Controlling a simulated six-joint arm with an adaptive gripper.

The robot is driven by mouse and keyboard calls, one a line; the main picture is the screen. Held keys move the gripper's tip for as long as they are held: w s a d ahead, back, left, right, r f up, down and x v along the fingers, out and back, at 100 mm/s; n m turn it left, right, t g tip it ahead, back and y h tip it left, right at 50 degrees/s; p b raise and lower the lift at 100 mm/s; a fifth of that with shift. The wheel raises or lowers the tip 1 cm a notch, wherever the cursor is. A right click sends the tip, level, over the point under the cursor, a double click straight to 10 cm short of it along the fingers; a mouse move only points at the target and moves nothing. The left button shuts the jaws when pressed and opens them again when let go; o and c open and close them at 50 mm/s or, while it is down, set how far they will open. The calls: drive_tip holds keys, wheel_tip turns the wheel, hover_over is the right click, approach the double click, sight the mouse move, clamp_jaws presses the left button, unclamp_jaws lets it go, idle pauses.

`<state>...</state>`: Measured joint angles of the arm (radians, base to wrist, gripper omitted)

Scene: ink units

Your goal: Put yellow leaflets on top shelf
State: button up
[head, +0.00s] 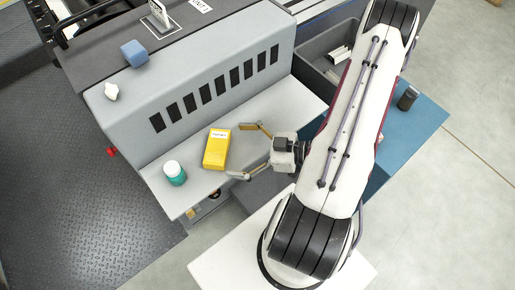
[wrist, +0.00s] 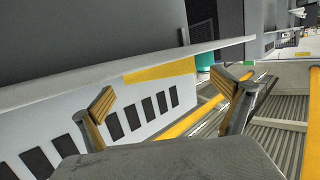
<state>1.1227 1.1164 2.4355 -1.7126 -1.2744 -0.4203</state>
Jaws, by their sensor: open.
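The yellow leaflets (head: 215,153) are one compact stack with a white label on its upper end. They lie on the pale lower ledge (head: 287,101) in front of the grey machine. My gripper (head: 246,152) is open and empty just right of the stack, fingers spread toward it and apart from it. The wrist view looks upside down; there the stack (wrist: 160,70) shows as a yellow strip between and beyond the open fingers (wrist: 168,95), partly hidden by the ledge's edge. I cannot tell which surface is the top shelf.
A teal bottle with a white cap (head: 174,177) stands left of the stack. The slotted machine front (head: 160,124) rises behind. A blue block (head: 134,53) and a white lump (head: 111,91) sit on the machine's top. A dark bin (head: 313,77) is at the right.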

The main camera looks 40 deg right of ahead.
drive_tip(key=shift+v, duration=3.05)
